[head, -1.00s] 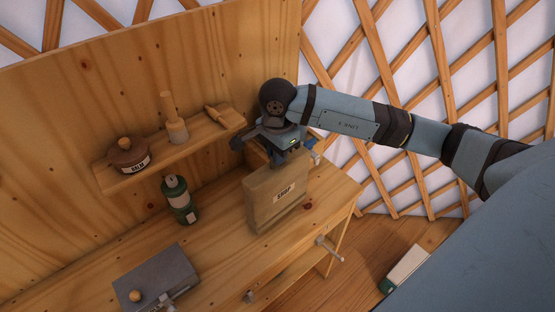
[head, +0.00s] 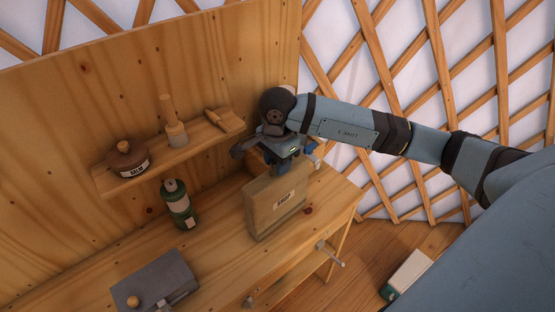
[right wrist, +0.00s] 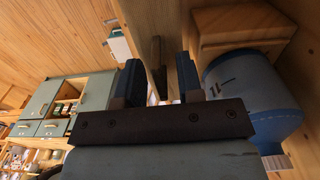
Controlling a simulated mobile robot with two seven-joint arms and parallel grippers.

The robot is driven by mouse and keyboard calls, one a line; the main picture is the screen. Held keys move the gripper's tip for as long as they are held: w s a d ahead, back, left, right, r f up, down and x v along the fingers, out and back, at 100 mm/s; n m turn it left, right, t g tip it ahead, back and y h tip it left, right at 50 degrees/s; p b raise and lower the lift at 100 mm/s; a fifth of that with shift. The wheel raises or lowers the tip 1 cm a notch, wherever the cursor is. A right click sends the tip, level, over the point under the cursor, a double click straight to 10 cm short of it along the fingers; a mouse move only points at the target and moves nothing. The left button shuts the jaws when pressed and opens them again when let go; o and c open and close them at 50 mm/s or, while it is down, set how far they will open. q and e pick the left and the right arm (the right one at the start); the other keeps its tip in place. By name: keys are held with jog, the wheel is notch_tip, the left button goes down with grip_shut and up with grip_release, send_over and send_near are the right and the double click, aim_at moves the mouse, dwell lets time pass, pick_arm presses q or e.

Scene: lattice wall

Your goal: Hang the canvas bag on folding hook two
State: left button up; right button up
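The canvas bag (head: 272,213), tan with a pale label that seems to read "SHOP", stands upright on the wooden bench in the head view. My right gripper (head: 283,168) is just above its top edge, fingers pointing down. In the right wrist view the two dark blue fingers (right wrist: 158,82) are apart, and a narrow brown strip (right wrist: 157,55) shows between them. I cannot tell whether this strip is the bag's handle or whether it touches a finger. I cannot make out folding hook two in either view. My left gripper is not in view.
A shelf (head: 190,145) on the back board holds a balm jar (head: 127,158), a wooden mallet (head: 174,125) and a brush-like tool (head: 217,119). A green bottle (head: 179,205) and a grey box (head: 155,283) stand left of the bag. A blue container (right wrist: 252,95) is close beside the right gripper.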

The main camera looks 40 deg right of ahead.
notch_tip(320, 180, up, 14)
jog(key=p, duration=0.4)
jog(key=shift+s, duration=0.2)
